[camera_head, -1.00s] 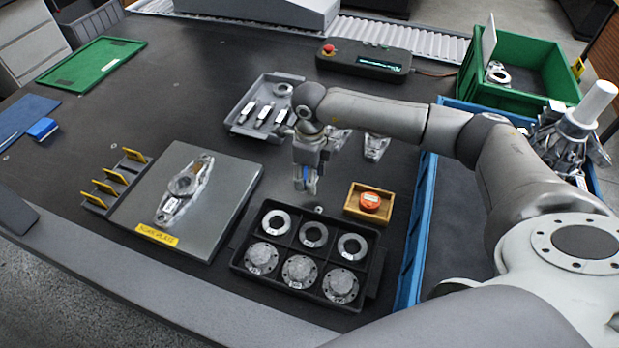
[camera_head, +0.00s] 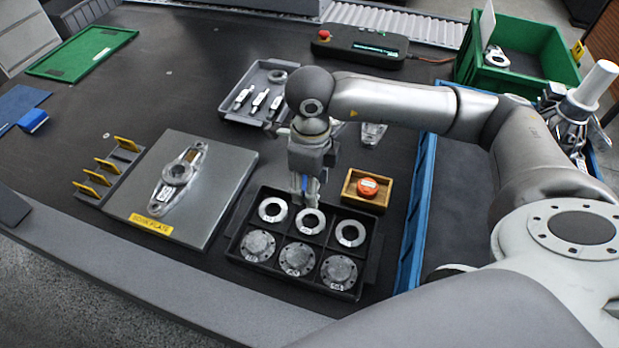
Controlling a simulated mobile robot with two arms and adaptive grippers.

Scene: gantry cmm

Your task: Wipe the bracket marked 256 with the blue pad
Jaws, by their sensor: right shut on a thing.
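The blue pad (camera_head: 33,120) lies at the far left, by a flat blue sheet (camera_head: 22,100). A silver bracket (camera_head: 177,174) with a central ring lies on the grey plate (camera_head: 220,166); the print on its white tag is too small to read. Another bracket (camera_head: 373,134) lies behind my right arm. I cannot tell which bracket is marked 256. My right gripper (camera_head: 308,196) points down at the back middle of the black compartment tray (camera_head: 236,250). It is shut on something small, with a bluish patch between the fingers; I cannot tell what.
The black tray holds rings (camera_head: 272,210) and flanged discs (camera_head: 297,258). A wooden box (camera_head: 352,198) with a red puck stands right of my gripper. A grey tray (camera_head: 230,104) of parts, yellow-tabbed rack (camera_head: 105,178), blue crate (camera_head: 412,240) and green bin (camera_head: 545,45) stand around.

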